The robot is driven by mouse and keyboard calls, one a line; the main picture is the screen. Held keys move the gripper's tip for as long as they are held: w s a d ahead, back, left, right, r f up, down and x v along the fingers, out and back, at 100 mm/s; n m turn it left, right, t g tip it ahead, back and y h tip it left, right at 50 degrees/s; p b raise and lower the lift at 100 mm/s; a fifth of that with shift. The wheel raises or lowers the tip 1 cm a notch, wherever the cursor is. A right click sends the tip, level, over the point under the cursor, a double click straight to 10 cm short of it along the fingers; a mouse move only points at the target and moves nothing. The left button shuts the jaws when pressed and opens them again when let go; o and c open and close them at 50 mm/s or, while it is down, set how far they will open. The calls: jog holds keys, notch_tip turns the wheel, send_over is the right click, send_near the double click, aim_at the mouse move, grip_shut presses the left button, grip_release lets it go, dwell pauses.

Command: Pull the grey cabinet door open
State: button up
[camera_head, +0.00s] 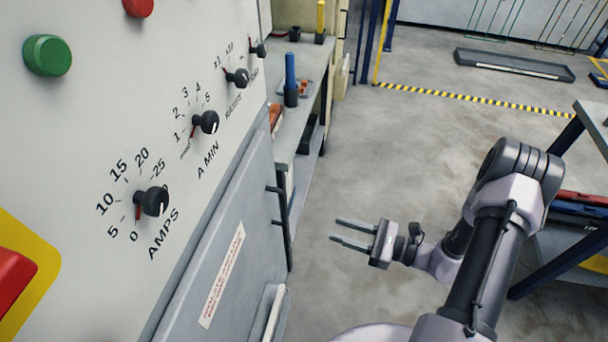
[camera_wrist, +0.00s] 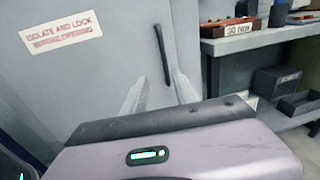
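The grey cabinet door (camera_head: 243,196) is at the lower left in the head view, below the control panel. It appears shut and carries a red-lettered label. It also fills the left of the wrist view (camera_wrist: 95,75). Its dark vertical bar handle (camera_head: 283,232) is near the door's right edge; in the wrist view the handle (camera_wrist: 162,55) stands above and between the finger tips. My gripper (camera_head: 335,231) is open and empty, its two fingers pointing left at the handle with a gap between. The fingers also show in the wrist view (camera_wrist: 159,84).
The panel (camera_head: 90,130) with dials and buttons rises above the door. A workbench (camera_head: 310,95) with tools stands beyond the cabinet, and its shelf holds a dark bin (camera_wrist: 298,103). Floor (camera_head: 385,150) is clear behind my arm. A blue-legged table (camera_head: 548,250) stands at right.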

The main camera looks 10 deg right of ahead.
jog(key=f+m+t, duration=0.1)
jog(key=b, duration=0.3)
send_over(285, 222)
jog(key=shift+w+a, duration=0.1)
jog(key=shift+w, duration=0.25)
grip_shut()
dwell(1.0)
